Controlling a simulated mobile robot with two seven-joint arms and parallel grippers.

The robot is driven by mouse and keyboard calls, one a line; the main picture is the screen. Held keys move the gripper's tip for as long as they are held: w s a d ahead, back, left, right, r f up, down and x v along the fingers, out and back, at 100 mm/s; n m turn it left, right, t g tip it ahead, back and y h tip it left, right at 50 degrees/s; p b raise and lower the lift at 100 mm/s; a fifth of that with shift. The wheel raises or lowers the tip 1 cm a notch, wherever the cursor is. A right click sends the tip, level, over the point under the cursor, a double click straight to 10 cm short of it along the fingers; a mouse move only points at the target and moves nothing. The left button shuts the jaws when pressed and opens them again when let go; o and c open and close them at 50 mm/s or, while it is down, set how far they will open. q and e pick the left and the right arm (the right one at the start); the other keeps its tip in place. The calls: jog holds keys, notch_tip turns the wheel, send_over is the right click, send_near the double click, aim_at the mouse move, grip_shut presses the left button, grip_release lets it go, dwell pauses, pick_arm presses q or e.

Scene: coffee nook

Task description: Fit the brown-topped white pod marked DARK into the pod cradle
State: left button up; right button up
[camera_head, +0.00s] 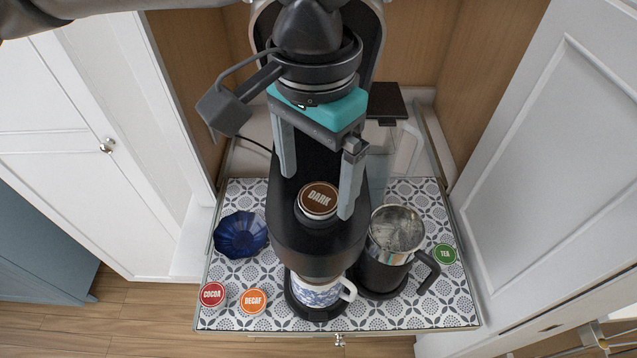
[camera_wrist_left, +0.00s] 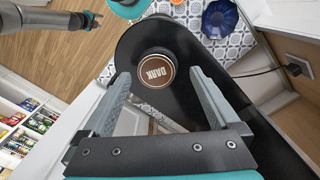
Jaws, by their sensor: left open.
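The DARK pod (camera_head: 318,199) has a brown top and a white rim. It sits level in the round pod cradle (camera_head: 316,220) on top of the black coffee machine (camera_head: 290,240). It also shows in the left wrist view (camera_wrist_left: 156,70). How deep it sits cannot be told exactly. My left gripper (camera_head: 317,194) is open above the machine, with one finger on each side of the pod and visible gaps between. In the left wrist view its fingertips (camera_wrist_left: 158,74) stand on the near side of the pod. A grey gripper-like part, apparently my right gripper (camera_wrist_left: 86,20), shows at upper left; its jaws are unclear.
A patterned mug (camera_head: 318,291) stands under the machine's front. A metal-topped black jug (camera_head: 395,240) stands close at right. A blue bowl (camera_head: 240,234), COCOA pod (camera_head: 212,294), DECAF pod (camera_head: 253,301) and TEA pod (camera_head: 445,254) rest on the patterned tray. White cabinet doors flank the nook.

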pick_arm(q)
notch_tip(320, 180, up, 14)
jog(key=shift+s+d+f, duration=0.25)
jog(key=shift+s+d, duration=0.05)
